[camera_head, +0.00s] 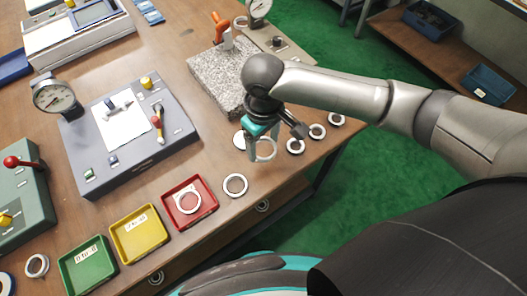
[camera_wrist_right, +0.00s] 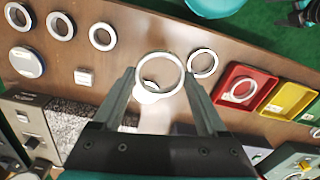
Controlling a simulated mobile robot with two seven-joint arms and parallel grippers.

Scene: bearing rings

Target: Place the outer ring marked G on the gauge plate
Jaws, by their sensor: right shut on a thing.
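My right gripper (camera_head: 257,146) is shut on a pale metal ring (camera_head: 266,150), held above the wooden table near its front edge. In the right wrist view the ring (camera_wrist_right: 160,54) sits between the two fingertips (camera_wrist_right: 160,82), its hole facing the camera. No mark can be read on it. A pale round disc (camera_head: 239,141) shows beside the gripper in the head view. Another pale round plate (camera_wrist_right: 26,62) lies at the left in the wrist view. I cannot tell which is the gauge plate. My left gripper is not in view.
Several loose rings (camera_head: 296,146) lie right of the gripper, and one (camera_head: 235,185) lies near the red tray (camera_head: 172,213). Yellow (camera_head: 120,242) and green (camera_head: 72,271) trays stand further left. A granite block (camera_head: 205,70) and a dial-gauge stand (camera_head: 292,57) are behind.

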